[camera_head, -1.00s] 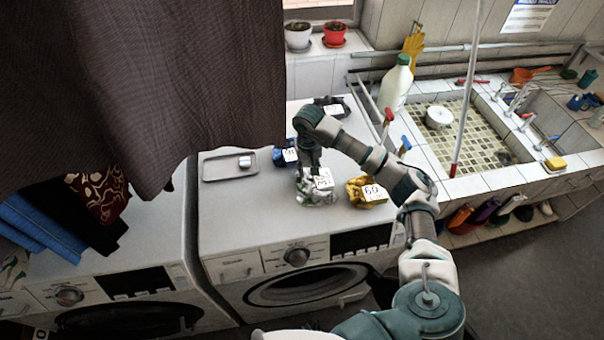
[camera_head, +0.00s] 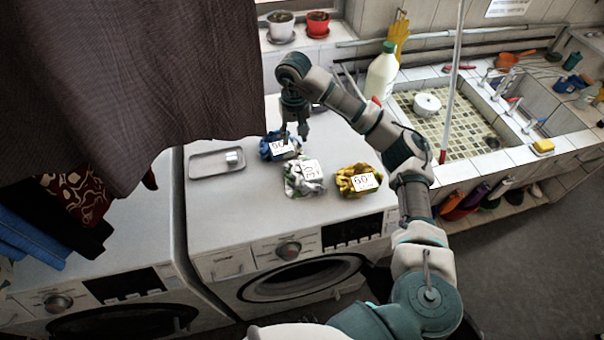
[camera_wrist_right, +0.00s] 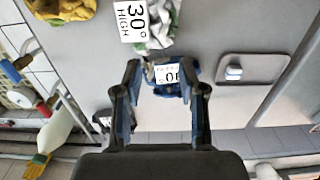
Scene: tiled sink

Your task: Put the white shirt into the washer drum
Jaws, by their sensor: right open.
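The white shirt (camera_head: 300,187) is a crumpled white-grey bundle with a label, lying on top of the right washer (camera_head: 215,225) between a blue bundle (camera_head: 268,152) and a yellow one (camera_head: 345,187). It also shows in the right wrist view (camera_wrist_right: 160,28), its label reading 30° HIGH. My right gripper (camera_head: 294,138) is open and empty, above the worktop near the blue bundle and behind the shirt. In the wrist view the blue bundle (camera_wrist_right: 172,90) appears between its fingers (camera_wrist_right: 165,68); contact cannot be told. The washer's round door (camera_head: 300,280) faces front. My left gripper is out of view.
A black labelled bundle (camera_wrist_right: 100,120) shows in the wrist view. Dark hanging cloth (camera_head: 130,90) covers the upper left. A white bottle (camera_head: 382,72) and tiled sink (camera_head: 440,125) are at right.

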